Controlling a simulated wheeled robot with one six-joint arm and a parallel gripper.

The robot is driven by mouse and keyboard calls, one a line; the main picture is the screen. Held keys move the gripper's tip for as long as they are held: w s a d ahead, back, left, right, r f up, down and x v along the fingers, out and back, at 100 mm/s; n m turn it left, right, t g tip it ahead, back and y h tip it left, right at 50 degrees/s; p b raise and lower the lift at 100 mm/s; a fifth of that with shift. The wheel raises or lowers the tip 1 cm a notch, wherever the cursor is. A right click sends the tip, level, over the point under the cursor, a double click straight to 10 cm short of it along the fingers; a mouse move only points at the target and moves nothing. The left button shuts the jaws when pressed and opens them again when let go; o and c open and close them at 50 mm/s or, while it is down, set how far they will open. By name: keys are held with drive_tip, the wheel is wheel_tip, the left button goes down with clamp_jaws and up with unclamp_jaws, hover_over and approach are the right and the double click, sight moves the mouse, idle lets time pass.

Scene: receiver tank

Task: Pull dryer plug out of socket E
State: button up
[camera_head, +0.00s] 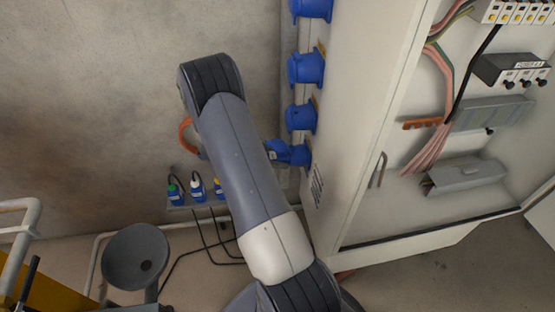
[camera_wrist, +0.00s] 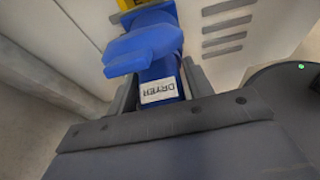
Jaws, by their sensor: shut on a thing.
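The dryer plug (camera_wrist: 160,90) is blue with a white label reading DRYER, upside down in the wrist view. My gripper (camera_wrist: 160,94) is shut on it, with a grey finger on each side. Just beyond the plug is a blue socket with a lid (camera_wrist: 145,45), and a yellow tag shows behind it. In the head view the lowest blue socket (camera_head: 298,154) is on the cabinet's left side, with blue parts at its left. My arm hides the gripper there. I cannot tell how deep the plug sits in the socket.
More blue sockets (camera_head: 305,68) run up the cabinet side (camera_head: 350,110). The cabinet front is open on wiring. Blue plugs with coloured ends and cables (camera_head: 197,188) stand on a low wall ledge. A grey funnel (camera_head: 137,256) and pale railing (camera_head: 20,230) are at lower left.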

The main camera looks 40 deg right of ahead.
drive_tip(key=shift+s+d+f, duration=0.15)
drive_tip(key=shift+s+d, duration=0.05)
drive_tip(key=shift+s, duration=0.2)
drive_tip(key=c, duration=0.4)
drive_tip(key=shift+w+a, duration=0.2)
drive_tip(key=shift+a, duration=0.1)
drive_tip(key=shift+w+a, duration=0.2)
drive_tip(key=shift+a, duration=0.1)
clamp_jaws()
drive_tip(key=shift+w+a, duration=0.65)
drive_tip(key=shift+a, duration=0.3)
drive_tip(key=shift+w+a, duration=0.65)
drive_tip(key=shift+a, duration=0.3)
drive_tip(key=shift+o, duration=2.1)
unclamp_jaws()
drive_tip(key=c, duration=0.5)
